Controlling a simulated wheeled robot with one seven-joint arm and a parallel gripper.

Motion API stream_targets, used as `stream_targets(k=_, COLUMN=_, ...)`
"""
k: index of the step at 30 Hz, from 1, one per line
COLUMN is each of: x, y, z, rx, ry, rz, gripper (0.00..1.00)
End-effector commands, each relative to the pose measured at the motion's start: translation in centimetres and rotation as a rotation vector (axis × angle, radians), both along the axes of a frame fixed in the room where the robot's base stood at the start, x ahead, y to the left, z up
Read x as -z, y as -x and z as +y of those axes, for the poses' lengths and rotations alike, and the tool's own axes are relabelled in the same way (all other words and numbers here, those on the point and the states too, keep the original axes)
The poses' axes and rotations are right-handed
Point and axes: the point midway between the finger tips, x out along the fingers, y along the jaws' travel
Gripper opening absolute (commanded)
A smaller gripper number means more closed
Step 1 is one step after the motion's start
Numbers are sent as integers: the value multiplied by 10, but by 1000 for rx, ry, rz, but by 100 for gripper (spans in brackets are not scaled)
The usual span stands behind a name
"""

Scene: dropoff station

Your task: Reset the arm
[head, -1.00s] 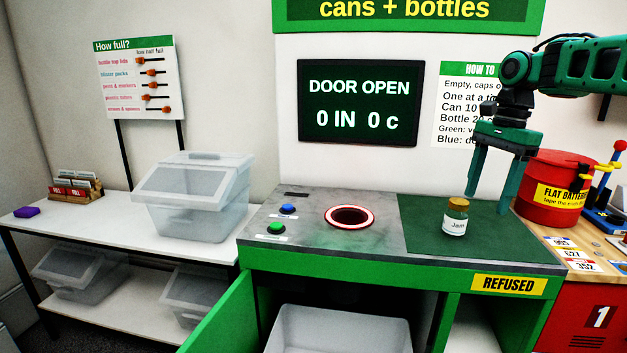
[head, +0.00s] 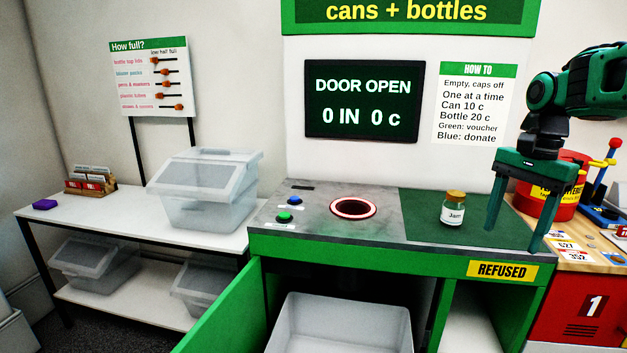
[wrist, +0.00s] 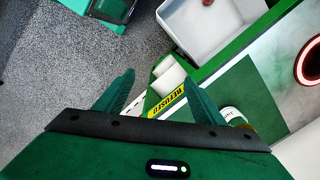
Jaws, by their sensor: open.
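My gripper (head: 517,225) is open and empty in the head view. It hangs fingers down over the right end of the counter, to the right of the jam jar. In the wrist view my gripper (wrist: 163,98) has its two fingers spread, with the yellow REFUSED label and floor showing beyond them. The jam jar (head: 453,209), with a gold lid, stands upright on the green mat (head: 420,230), apart from the fingers. It also shows partly behind the right finger in the wrist view (wrist: 234,116).
The counter has a red-ringed round hole (head: 353,208), a blue button (head: 290,197) and a green button (head: 284,217). A red battery drum (head: 548,207) stands close behind my gripper. A white bin (head: 340,325) sits below the counter by an open green door (head: 222,315).

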Motion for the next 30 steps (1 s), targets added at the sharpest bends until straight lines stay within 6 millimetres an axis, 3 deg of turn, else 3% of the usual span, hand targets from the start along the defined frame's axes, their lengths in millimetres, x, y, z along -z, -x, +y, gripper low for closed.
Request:
stream_targets(k=5, x=30, y=68, z=-4, rx=-130, ry=22, rz=-22, gripper=63)
stream_targets(k=12, x=89, y=175, z=-14, rx=-361, ry=47, rz=-45, gripper=63)
stream_targets(k=15, x=111, y=210, z=-16, rx=-441, ry=52, rz=-46, gripper=63)
stream_targets(k=21, x=135, y=244, z=-16, rx=-531, ry=54, rz=-46, gripper=63)
stream_targets(k=30, x=137, y=246, z=-17, rx=-541, ry=54, rz=-45, gripper=63)
